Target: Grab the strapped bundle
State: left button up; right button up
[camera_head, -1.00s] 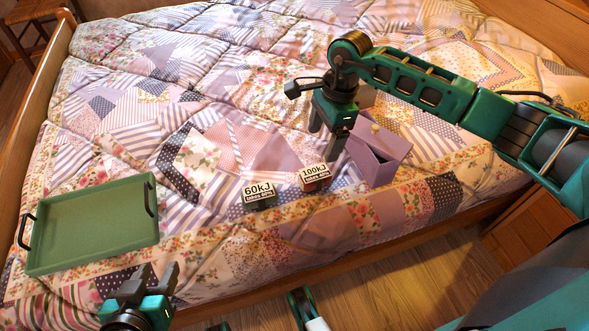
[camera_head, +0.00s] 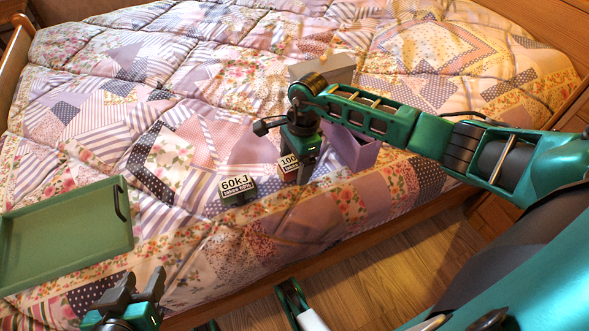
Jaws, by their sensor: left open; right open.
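Two small blocks with white label cards are on the quilt: the 60kJ block (camera_head: 238,191) and, to its right, the 100 block (camera_head: 289,165). I cannot make out a strap on either, so which one is the strapped bundle is unclear. My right gripper (camera_head: 303,176) is open and points down at the right side of the 100 block, partly covering its label. I cannot tell whether it touches the block. My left gripper (camera_head: 141,282) is open and empty at the bed's front edge, lower left, away from both blocks.
A green tray (camera_head: 70,235) lies empty on the quilt at the left. A purple box (camera_head: 358,150) stands just right of my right gripper, partly hidden by my arm. A grey box (camera_head: 325,68) is behind the arm. The quilt between tray and blocks is clear.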

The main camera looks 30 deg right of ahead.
jog(key=shift+f, duration=0.1)
jog(key=c, duration=1.1)
